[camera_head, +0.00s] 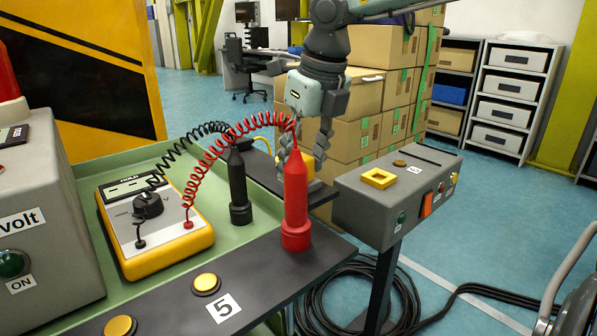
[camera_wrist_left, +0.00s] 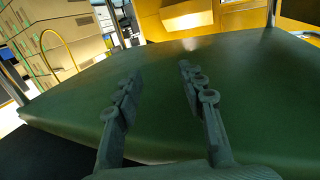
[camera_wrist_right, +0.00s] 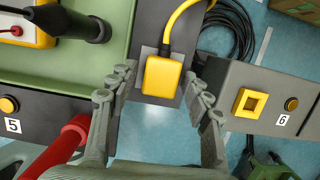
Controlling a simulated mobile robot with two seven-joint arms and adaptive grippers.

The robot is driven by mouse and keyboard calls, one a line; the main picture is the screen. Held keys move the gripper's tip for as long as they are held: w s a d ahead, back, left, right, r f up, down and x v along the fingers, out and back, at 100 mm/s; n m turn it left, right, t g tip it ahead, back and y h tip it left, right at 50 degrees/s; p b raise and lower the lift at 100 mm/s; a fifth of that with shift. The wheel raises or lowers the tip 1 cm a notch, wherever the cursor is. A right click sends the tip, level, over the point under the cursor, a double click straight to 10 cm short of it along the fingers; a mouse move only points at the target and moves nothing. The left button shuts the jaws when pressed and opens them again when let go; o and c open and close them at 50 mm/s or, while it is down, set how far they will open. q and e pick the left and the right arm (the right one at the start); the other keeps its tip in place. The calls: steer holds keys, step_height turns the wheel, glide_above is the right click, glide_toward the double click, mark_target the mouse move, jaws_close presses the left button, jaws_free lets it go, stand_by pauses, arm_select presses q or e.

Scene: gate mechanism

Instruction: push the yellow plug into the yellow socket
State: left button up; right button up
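The yellow plug (camera_wrist_right: 163,78), a block with a yellow cable (camera_wrist_right: 180,22), sits on a grey plate in the right wrist view. In the head view it is partly hidden behind the red probe (camera_head: 296,205). The yellow socket (camera_wrist_right: 250,103) is a square frame on the grey box marked 6; it also shows in the head view (camera_head: 379,178). My right gripper (camera_wrist_right: 159,76) is open, pointing down, with its fingertips on either side of the plug's near part; contact cannot be told. My left gripper (camera_wrist_left: 160,72) is open and empty, facing a green surface.
The red probe and a black probe (camera_head: 238,187) stand upright near my right gripper. A yellow multimeter (camera_head: 165,245) lies in the green tray. A gap separates the dark bench edge from the grey box (camera_head: 345,205). Black cables (camera_head: 345,295) lie on the floor below.

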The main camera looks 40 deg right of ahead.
jaws_close()
arm_select(q)
steer(key=shift+r, duration=0.25)
arm_select(e)
steer(key=shift+r, duration=0.4)
